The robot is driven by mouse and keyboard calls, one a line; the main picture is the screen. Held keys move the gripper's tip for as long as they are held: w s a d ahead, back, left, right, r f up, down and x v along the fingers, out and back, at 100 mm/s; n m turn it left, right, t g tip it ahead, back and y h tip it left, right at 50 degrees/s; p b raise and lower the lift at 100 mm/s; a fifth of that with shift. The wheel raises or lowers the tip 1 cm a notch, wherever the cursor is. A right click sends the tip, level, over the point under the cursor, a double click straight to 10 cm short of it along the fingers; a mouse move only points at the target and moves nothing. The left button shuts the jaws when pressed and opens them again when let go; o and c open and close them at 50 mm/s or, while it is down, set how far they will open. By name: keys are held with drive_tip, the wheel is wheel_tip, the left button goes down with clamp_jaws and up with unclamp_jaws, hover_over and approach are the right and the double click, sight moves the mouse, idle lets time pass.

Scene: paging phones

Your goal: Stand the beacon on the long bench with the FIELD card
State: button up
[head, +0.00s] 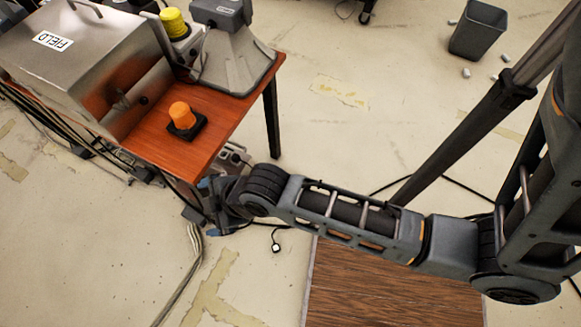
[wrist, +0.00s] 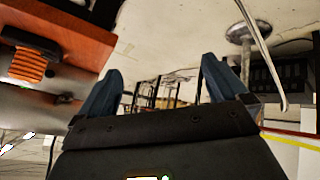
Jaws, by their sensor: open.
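An orange beacon (head: 182,116) on a square black base stands upright on the wooden top of the long bench (head: 160,150), close to its near right end. The FIELD card (head: 53,41) is on a grey metal case on the same bench. The beacon also shows at the left edge of the wrist view (wrist: 28,65). My gripper (head: 212,205) is beside the bench's front corner, lower right of the beacon and apart from it. In the wrist view its two blue fingers (wrist: 160,82) are spread with nothing between them.
The metal case (head: 85,60) stands left of the beacon. A grey horn speaker (head: 232,62) and a yellow-topped unit (head: 175,25) stand behind it. Cables hang under the bench. A bin (head: 478,30) stands on the open floor at the back right.

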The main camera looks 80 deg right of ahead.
drive_tip(key=s+a+r+m+t, duration=0.1)
drive_tip(key=s+r+m+t, duration=0.1)
drive_tip(key=s+r, duration=0.3)
drive_tip(key=s+r+m+t, duration=0.1)
drive_tip(key=s+r+m, duration=0.15)
drive_tip(key=s, duration=0.55)
drive_tip(key=s+r+t, duration=0.2)
drive_tip(key=s+r, duration=0.2)
drive_tip(key=r, duration=0.3)
drive_tip(key=s+d+r+m+t, duration=0.1)
drive_tip(key=s+r, duration=0.3)
drive_tip(key=r, duration=0.4)
drive_tip(key=shift+s+d+r+t, duration=0.15)
drive_tip(key=shift+d+t, duration=0.15)
drive_tip(key=shift+t, duration=0.1)
drive_tip(key=shift+m, duration=0.25)
